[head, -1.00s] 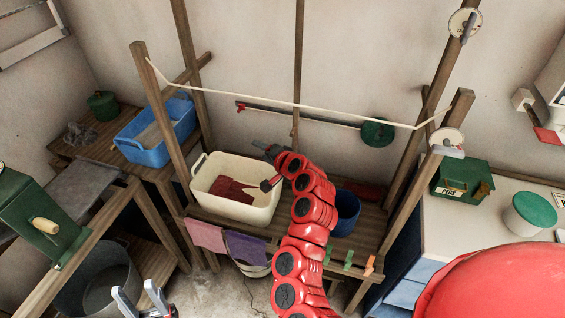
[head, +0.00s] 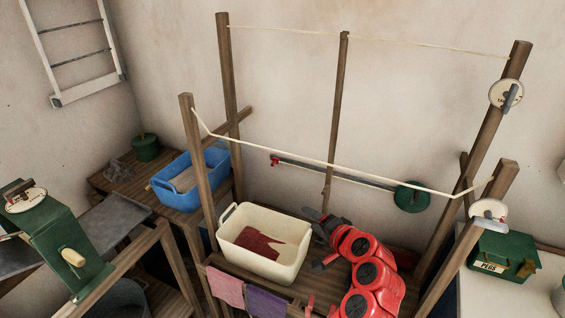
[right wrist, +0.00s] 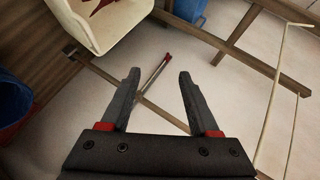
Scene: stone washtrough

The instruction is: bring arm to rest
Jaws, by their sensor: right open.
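My right gripper (head: 311,239) is open and empty, just right of the cream tub (head: 228,262). Its red arm reaches up from the bottom of the head view. In the right wrist view the two dark fingers (right wrist: 158,75) stand wide apart with nothing between them. A dark red cloth (head: 258,243) lies in the tub; both show at the upper left of the right wrist view, the tub (right wrist: 122,28) and the cloth (right wrist: 98,16). My left gripper is out of view.
Wooden posts and a cord (head: 330,162) frame the bench. A blue basin (head: 182,198) stands left of the tub. Pink (head: 226,287) and purple (head: 265,303) cloths hang at the bench front. A green peg box (head: 500,257) is at right. Blue shows at the wrist view's left (right wrist: 12,100).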

